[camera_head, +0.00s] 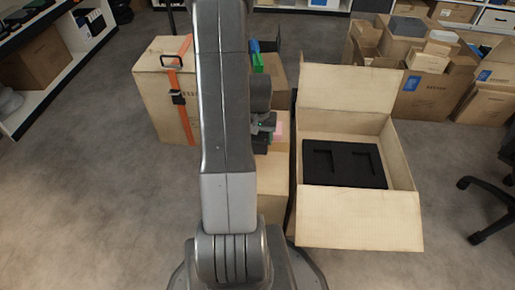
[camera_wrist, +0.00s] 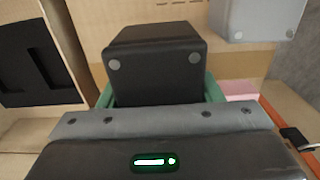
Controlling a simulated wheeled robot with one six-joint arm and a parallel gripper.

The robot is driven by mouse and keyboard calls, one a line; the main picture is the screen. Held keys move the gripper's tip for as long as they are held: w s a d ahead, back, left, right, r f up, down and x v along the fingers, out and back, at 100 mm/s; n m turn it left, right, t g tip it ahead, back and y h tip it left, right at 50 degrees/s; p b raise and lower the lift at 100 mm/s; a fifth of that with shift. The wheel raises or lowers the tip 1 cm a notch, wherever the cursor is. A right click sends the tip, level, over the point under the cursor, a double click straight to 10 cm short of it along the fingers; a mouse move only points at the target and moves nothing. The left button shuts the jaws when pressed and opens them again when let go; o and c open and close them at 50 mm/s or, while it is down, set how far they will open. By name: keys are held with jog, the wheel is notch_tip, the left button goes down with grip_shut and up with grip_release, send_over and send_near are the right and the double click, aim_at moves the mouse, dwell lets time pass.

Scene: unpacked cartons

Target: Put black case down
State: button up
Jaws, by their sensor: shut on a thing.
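The black case (camera_wrist: 155,58) is a small, rounded dark box with two pale round dots, in the middle of the wrist view. My gripper (camera_wrist: 159,90) is shut on it, with a green finger at each side. In the head view my arm hides most of the gripper and the case. Cardboard lies behind the case in the wrist view. I cannot tell whether the case touches anything below.
An open carton (camera_head: 360,220) with black cut-out foam (camera_head: 343,163) stands at right; the foam also shows in the wrist view (camera_wrist: 40,65). A grey box (camera_wrist: 258,18) and a pink item (camera_wrist: 240,98) are near the case. A strapped carton (camera_head: 157,100) stands at left.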

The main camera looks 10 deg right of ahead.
jog(key=shift+f+b, duration=0.7)
jog(key=shift+f, duration=1.4)
jog(key=shift+f, duration=0.25)
jog(key=o, duration=1)
jog(key=shift+r, duration=0.1)
jog(key=shift+o, duration=0.2)
